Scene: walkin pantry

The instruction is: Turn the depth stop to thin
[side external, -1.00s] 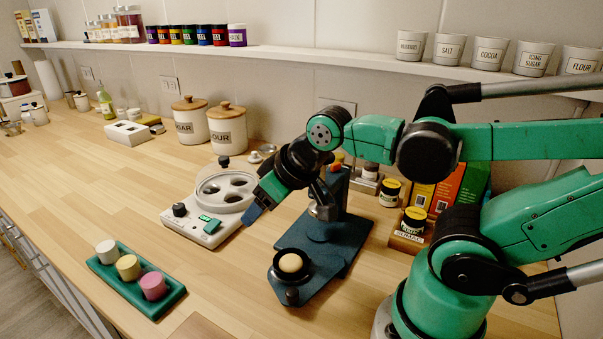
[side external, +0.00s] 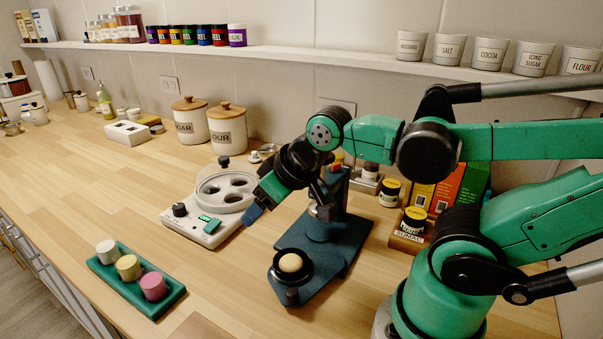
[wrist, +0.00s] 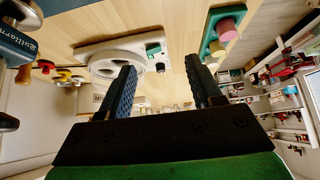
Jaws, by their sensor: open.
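My gripper (side external: 253,214) hangs above the counter between the blue press and the white device, touching neither. In the wrist view its two dark ribbed fingers (wrist: 160,66) are apart with nothing between them. The blue press (side external: 322,240) stands below and right of the gripper. A pale ball (side external: 290,263) sits in its black ring, and a dark knob (side external: 292,296) is at its near end. My arm partly hides its upright. In the wrist view the press (wrist: 15,42) shows only at the left edge. I cannot tell which part is the depth stop, and no thin mark is readable.
The white device (side external: 196,231) with a round top and green display is left of the gripper. A green tray (side external: 170,301) with three coloured cylinders lies at front left. Jars (side external: 390,192) and boxes stand behind the press. The counter's left middle is clear.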

